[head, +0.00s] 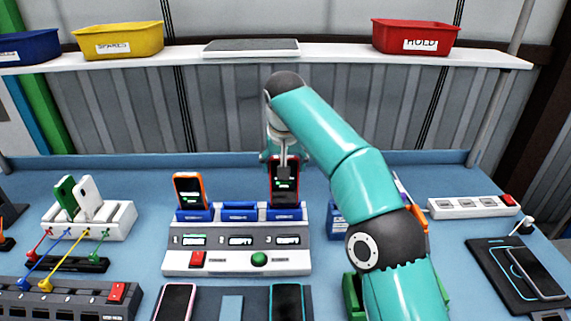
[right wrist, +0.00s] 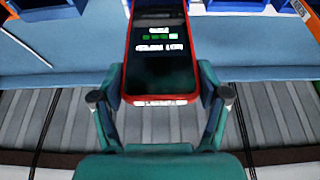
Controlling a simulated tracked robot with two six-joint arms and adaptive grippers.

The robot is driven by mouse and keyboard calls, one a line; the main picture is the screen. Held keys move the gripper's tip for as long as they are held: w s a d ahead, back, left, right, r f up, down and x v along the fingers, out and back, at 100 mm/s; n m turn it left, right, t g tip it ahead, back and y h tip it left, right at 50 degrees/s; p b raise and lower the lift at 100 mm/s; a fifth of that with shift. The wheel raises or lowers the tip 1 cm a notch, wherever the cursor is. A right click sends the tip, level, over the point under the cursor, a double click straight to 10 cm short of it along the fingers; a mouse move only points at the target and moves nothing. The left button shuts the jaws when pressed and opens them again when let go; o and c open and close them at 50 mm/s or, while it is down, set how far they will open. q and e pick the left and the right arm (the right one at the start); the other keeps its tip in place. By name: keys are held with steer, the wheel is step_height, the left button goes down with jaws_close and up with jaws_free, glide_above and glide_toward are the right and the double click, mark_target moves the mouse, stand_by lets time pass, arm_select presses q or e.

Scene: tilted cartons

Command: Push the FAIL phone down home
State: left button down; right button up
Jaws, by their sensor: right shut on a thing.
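A dark phone in a red case (head: 284,190) stands upright at the third, right-hand blue cradle (head: 283,213) of the test dock. Its lower end meets the cradle; I cannot tell how deep it sits. My right gripper (head: 284,160) is shut on its upper end from above. In the right wrist view the red-cased phone (right wrist: 160,58) is between the two fingers (right wrist: 160,98); its screen has green and white marks too blurred to read. The dock's third display (head: 282,240) seems to read EMPTY. My left gripper is not in view.
An orange phone (head: 188,190) stands in the first cradle; the middle cradle (head: 240,211) is empty. The dock front has a red button (head: 197,259) and a green button (head: 259,259). Phones lie in front. A white rack (head: 110,222) stands left, a power strip (head: 474,206) right.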

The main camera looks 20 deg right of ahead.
steer(key=b, duration=0.4)
glide_above(284, 205)
steer(key=shift+w+d+f, duration=0.1)
steer(key=shift+w+f, duration=0.05)
steer(key=shift+f, duration=1.05)
steer(key=shift+w+f, duration=0.15)
steer(key=shift+f, duration=1)
stand_by(1.0)
steer(key=o, duration=1.2)
steer(key=shift+r, duration=0.1)
